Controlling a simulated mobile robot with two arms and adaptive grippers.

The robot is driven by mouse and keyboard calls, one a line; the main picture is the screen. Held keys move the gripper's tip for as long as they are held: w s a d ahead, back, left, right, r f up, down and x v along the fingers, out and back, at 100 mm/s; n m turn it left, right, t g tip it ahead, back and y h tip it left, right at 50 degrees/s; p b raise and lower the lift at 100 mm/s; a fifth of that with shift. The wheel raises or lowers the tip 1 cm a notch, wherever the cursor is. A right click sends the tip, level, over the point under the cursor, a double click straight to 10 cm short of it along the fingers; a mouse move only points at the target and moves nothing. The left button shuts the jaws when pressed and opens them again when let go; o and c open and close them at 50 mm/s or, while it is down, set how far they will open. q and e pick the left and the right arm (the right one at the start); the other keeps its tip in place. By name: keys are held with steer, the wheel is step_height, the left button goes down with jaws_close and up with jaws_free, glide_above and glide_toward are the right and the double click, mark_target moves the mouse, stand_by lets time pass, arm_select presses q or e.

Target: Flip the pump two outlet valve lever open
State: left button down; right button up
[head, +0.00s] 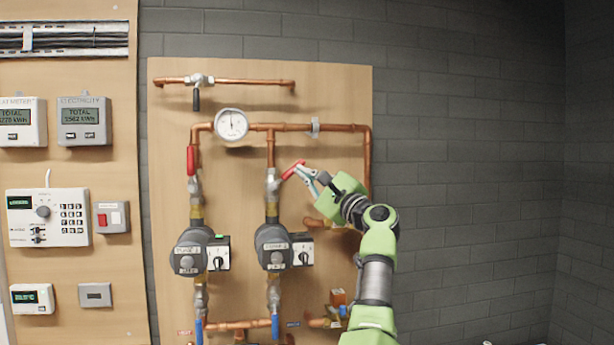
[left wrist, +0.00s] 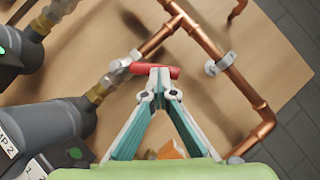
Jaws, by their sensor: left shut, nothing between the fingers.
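The pump two outlet valve (head: 273,181) sits on the copper pipe above pump two (head: 272,248). Its red lever (head: 291,170) sticks out to the right and slightly up, across the pipe line. My left gripper (head: 302,172) is shut, its fingertips at the lever. In the left wrist view the closed fingertips (left wrist: 159,73) meet at the red lever (left wrist: 140,68) and overlap its middle; nothing shows clamped between them. The valve body (left wrist: 116,72) shows at the lever's left end. My right gripper is not in view.
Pump one (head: 190,250) stands left, its red lever (head: 191,160) lying along its pipe. A pressure gauge (head: 231,124) is above. A copper pipe (head: 367,150) runs down behind my arm. Blue levers (head: 275,327) hang below. Free space lies right of the board.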

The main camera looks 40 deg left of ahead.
arm_select(q)
steer(key=shift+s+a+r+n+g+p, duration=0.25)
steer(key=shift+r+n+g+p, duration=0.15)
steer(key=shift+n, duration=0.3)
steer(key=shift+s+a+r+n+g+h+p, duration=0.2)
steer(key=shift+r+n+g+h+p, duration=0.3)
steer(key=shift+n, duration=0.4)
stand_by(0.6)
steer(key=shift+f, duration=0.15)
